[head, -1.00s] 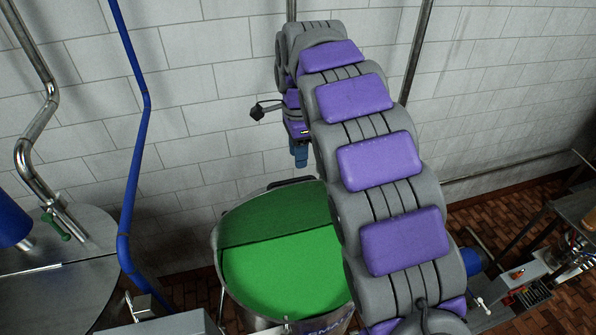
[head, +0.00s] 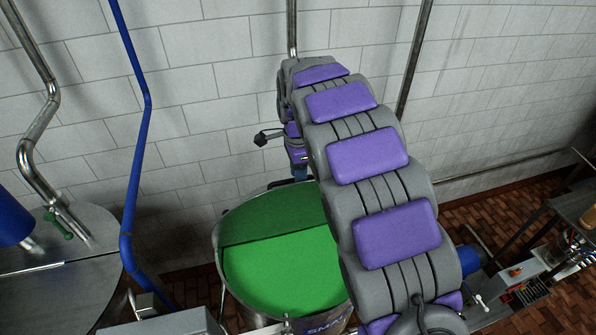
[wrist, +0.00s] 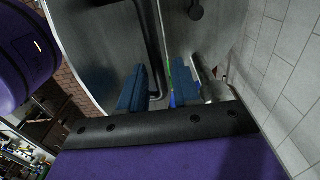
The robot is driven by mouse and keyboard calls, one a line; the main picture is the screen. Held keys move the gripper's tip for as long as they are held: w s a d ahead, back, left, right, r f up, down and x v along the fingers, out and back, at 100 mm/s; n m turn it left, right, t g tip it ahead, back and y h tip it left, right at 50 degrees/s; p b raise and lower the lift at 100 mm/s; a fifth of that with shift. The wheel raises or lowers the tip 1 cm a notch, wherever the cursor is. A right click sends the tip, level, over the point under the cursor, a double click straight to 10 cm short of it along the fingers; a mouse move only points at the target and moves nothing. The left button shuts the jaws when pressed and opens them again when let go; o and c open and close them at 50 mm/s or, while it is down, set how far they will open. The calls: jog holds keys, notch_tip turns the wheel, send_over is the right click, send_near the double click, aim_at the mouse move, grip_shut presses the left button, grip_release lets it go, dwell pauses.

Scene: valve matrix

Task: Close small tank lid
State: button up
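The small tank (head: 218,255) is a round metal vessel with bright green contents, seen below my arm in the head view. Its top looks open there, and my arm covers its right side. In the wrist view a smooth grey metal surface, apparently the lid (wrist: 105,45), carries a dark bar handle (wrist: 150,45). My gripper (wrist: 158,90) has two blue fingers apart, with the end of the dark bar showing between them. I cannot tell whether they touch it. In the head view my gripper (head: 300,173) is at the tank's back rim, mostly hidden by my arm.
A blue pipe (head: 133,190) and a larger metal tank (head: 60,285) stand at left. A white block wall (head: 200,120) is close behind. Machinery (head: 530,285) stands at right on the brick floor. A metal pipe (head: 413,60) runs up the wall.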

grip_shut()
dwell(0.3)
jog(key=shift+s+d+b, duration=0.1)
jog(key=shift+s+b, duration=0.15)
jog(key=shift+b, duration=0.05)
